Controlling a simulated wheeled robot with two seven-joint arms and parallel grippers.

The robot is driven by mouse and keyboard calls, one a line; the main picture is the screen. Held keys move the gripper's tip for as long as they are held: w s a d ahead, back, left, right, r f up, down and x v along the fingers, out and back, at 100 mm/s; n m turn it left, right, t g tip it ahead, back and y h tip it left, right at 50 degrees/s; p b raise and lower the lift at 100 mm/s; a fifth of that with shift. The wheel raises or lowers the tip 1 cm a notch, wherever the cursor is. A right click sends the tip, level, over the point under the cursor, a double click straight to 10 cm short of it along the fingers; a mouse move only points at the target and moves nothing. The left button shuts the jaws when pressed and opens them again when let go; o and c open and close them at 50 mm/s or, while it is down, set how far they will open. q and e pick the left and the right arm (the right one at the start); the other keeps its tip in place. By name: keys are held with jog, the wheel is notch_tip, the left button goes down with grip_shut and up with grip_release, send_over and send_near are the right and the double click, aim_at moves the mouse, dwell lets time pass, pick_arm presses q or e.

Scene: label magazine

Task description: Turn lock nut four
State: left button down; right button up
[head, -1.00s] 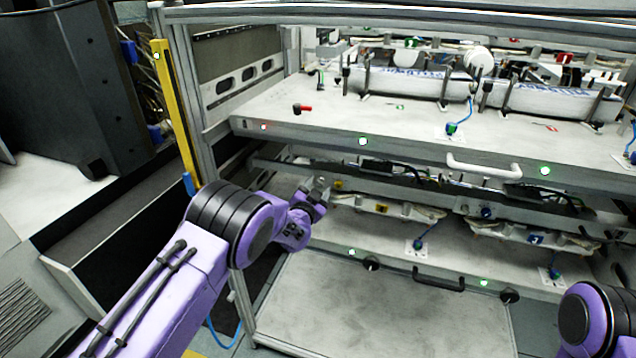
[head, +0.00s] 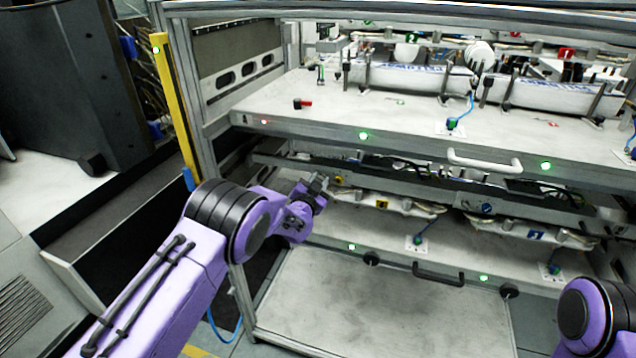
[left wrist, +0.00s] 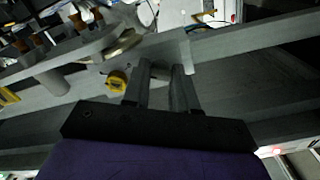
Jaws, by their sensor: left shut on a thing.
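A round yellow knob (left wrist: 116,82) with a dark mark sits on a grey rail, just left of my left gripper's fingers in the left wrist view. It shows as a small yellow spot (head: 338,180) in the head view, beside the gripper. I cannot read a number on it. My left gripper (left wrist: 162,70) has its fingers close together on a small grey part between them, largely hidden. Whether that part is lock nut four I cannot tell. The gripper (head: 320,184) is at the left end of the lower shelf. My right gripper is out of view.
The upper shelf (head: 330,122) with its white handle (head: 484,161) overhangs the lower level. A frame post and yellow strip (head: 172,110) are at left. The lower front panel (head: 385,310) is clear.

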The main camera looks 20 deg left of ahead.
pick_arm(q)
jog(key=n+b, duration=0.3)
jog(key=n, duration=0.3)
jog(key=n+b, duration=0.4)
jog(key=n, duration=0.1)
jog(key=n+b, duration=0.3)
jog(key=n, duration=0.3)
jog(key=shift+f+n+b, duration=0.25)
jog(key=shift+n+b, duration=0.05)
jog(key=shift+b, duration=0.1)
jog(key=shift+r+n+b, duration=0.15)
jog(key=shift+n+b, duration=1.9)
jog(key=shift+n, duration=0.75)
jog(key=c, duration=0.9)
grip_release()
jog(key=shift+s, duration=0.1)
